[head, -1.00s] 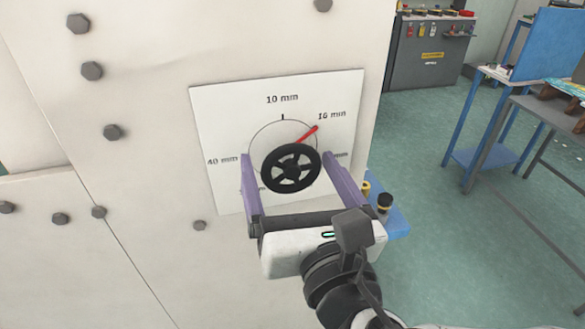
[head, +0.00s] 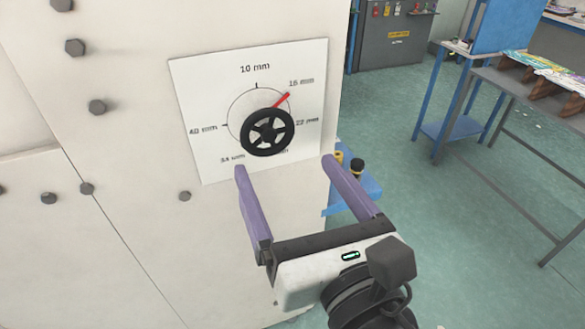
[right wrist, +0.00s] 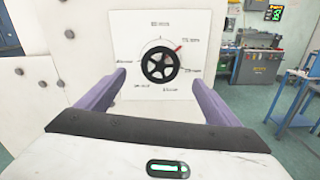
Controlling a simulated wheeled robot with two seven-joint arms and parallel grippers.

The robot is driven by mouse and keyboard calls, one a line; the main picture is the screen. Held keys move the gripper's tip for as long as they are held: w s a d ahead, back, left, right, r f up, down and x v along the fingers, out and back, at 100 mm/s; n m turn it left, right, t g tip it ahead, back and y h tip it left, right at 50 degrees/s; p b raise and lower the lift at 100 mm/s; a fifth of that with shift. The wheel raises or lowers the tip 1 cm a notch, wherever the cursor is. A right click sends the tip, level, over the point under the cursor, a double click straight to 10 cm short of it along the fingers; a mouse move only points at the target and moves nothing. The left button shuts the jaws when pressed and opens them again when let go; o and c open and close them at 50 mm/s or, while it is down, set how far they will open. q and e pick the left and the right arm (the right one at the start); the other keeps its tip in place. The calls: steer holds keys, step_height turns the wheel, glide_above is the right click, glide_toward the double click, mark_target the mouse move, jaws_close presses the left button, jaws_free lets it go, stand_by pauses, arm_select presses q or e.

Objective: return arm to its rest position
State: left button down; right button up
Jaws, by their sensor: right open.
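My right gripper (head: 283,163) is open and empty, its purple fingers spread wide. It is below and in front of a black spoked handwheel (head: 267,132), apart from it. The wheel is mounted on a white dial plate (head: 196,84) fixed to a pale machine panel. A red pointer (head: 281,99) by the wheel points toward the 16 mm mark. In the right wrist view the handwheel (right wrist: 160,64) lies ahead, between and beyond the open fingers (right wrist: 157,88). My left gripper is not in view.
The pale bolted machine panel (head: 130,60) fills the left side. A grey cabinet (head: 398,40) and work tables (head: 500,85) stand at the back right. Green floor (head: 470,270) is free at right.

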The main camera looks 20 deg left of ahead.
steer(key=shift+w, duration=0.1)
stand_by(0.3)
steer(key=w+d+f+m+g+h, duration=0.15)
steer(key=d+f+m+h, duration=0.25)
steer(key=d+f+m, duration=0.65)
steer(key=w+d+f+m+g+h, duration=0.15)
steer(key=d+f+m+h, duration=0.3)
steer(key=m, duration=1.05)
steer(key=s+d+f+m+g+h, duration=0.3)
steer(key=s+d+f+m+g, duration=0.4)
steer(key=s+d+f+m, duration=0.9)
steer(key=w+a+f+t+y, duration=0.1)
steer(key=f+t, duration=0.1)
steer(key=f, duration=0.4)
steer(key=w+a+f+n+t+y, duration=0.1)
steer(key=w+a+f+t, duration=0.1)
steer(key=f, duration=0.5)
steer(key=shift+w+a+f+t, duration=0.2)
steer(key=shift+w+a+t, duration=0.1)
steer(key=shift+t, duration=0.1)
